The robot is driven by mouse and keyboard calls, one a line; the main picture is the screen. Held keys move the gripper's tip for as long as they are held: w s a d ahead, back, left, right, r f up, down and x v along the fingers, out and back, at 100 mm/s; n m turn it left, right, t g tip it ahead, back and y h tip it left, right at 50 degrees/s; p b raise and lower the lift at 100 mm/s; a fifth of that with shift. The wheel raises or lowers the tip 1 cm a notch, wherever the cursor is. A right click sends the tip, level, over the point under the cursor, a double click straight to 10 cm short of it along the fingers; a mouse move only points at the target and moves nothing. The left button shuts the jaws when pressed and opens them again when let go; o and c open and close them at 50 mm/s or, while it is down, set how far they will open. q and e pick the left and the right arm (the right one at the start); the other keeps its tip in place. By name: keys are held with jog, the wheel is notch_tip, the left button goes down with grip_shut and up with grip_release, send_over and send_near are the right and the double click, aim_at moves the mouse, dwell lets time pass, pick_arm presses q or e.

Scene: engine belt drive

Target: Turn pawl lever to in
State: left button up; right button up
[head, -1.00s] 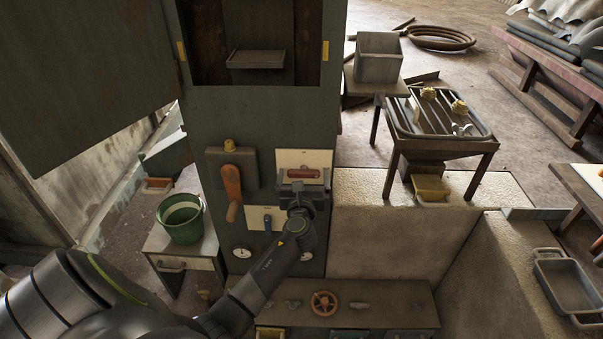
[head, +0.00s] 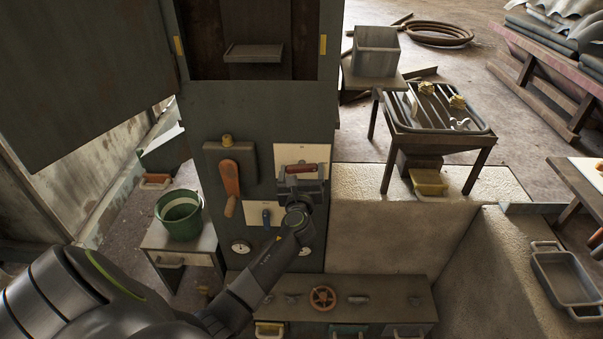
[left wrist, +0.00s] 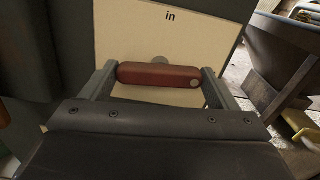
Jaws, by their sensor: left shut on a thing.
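The pawl lever is a red handle (head: 301,168) on a cream plate (head: 308,150) on the dark front panel. In the left wrist view the red handle (left wrist: 160,75) lies about level across the plate (left wrist: 210,40), below the printed word "in" and a grey round pivot. My left gripper (head: 300,178) is at the handle. In the left wrist view its fingers (left wrist: 158,84) stand at the handle's two ends, shut on it. My right gripper is not in view.
Gauges and a bench with a red handwheel (head: 322,298) are below. A green bucket (head: 180,214) stands at left, and a pale block (head: 390,225) at right.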

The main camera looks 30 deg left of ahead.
pick_arm(q)
jog(key=n+b, duration=0.1)
jog(key=n, duration=0.4)
jog(key=shift+f+b, duration=0.1)
jog(key=shift+b, duration=0.3)
jog(key=n+b, duration=0.2)
jog(key=n, duration=0.4)
jog(key=shift+n+b, duration=0.3)
jog(key=shift+b, duration=0.05)
jog(key=shift+n, duration=0.4)
jog(key=shift+n+b, duration=0.7)
jog(key=shift+n, duration=1)
jog(key=shift+n+b, duration=0.4)
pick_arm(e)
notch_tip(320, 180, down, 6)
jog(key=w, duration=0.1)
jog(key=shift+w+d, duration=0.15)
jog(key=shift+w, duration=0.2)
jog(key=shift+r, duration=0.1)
